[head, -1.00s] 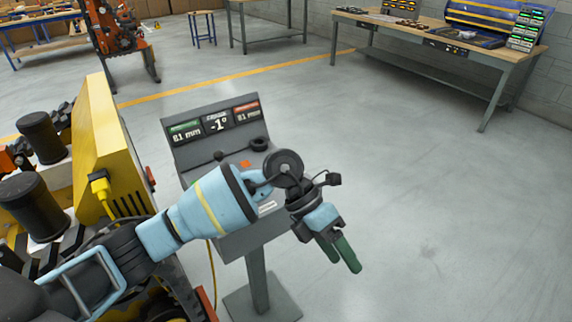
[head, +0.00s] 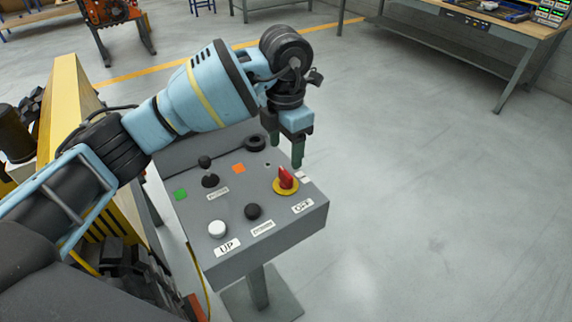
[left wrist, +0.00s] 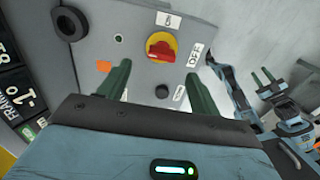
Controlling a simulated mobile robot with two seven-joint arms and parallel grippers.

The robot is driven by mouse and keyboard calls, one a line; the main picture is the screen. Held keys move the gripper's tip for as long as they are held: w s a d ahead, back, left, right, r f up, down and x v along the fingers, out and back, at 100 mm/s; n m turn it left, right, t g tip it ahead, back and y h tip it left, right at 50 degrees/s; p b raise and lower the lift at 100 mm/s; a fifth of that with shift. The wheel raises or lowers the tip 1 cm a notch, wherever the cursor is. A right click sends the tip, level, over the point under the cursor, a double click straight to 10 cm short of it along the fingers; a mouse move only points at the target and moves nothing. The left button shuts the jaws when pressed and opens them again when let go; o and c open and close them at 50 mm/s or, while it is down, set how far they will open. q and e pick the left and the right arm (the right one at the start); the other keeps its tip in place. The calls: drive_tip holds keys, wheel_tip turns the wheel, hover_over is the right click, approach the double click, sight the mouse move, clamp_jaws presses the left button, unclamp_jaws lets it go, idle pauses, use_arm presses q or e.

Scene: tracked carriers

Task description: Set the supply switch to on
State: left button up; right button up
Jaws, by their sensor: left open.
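The supply switch (head: 286,180) is a red rotary handle on a yellow disc, on the right of the grey console's (head: 240,243) sloping top. An OFF label (head: 302,206) sits beside it and also shows in the left wrist view (left wrist: 194,55). The switch shows whole in the left wrist view (left wrist: 162,46); I cannot tell surely which mark its handle points at. My left gripper (head: 286,150) is open and empty above the console, near the switch. Its fingers (left wrist: 155,72) are apart from the handle. My right gripper (left wrist: 262,74) shows small in the left wrist view, its fingers apart.
The console also bears a white UP button (head: 217,229), a black button (head: 252,211), a black lever (head: 209,180) and a black ring (head: 255,143). A yellow machine (head: 62,110) stands at left. The floor to the right is clear up to a workbench (head: 490,30).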

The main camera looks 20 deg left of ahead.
sight(285, 172)
use_arm(q)
drive_tip(key=shift+s+f, duration=0.1)
drive_tip(key=shift+s, duration=0.1)
drive_tip(key=shift+s+d+f, duration=0.1)
drive_tip(key=shift+f, duration=0.25)
wheel_tip(285, 172, down, 5)
drive_tip(key=shift+f, duration=0.95)
use_arm(e)
drive_tip(key=shift+d+r, duration=0.1)
use_arm(q)
drive_tip(key=c, duration=1)
use_arm(e)
drive_tip(key=shift+s+f, duration=0.2)
drive_tip(key=shift+s, duration=0.2)
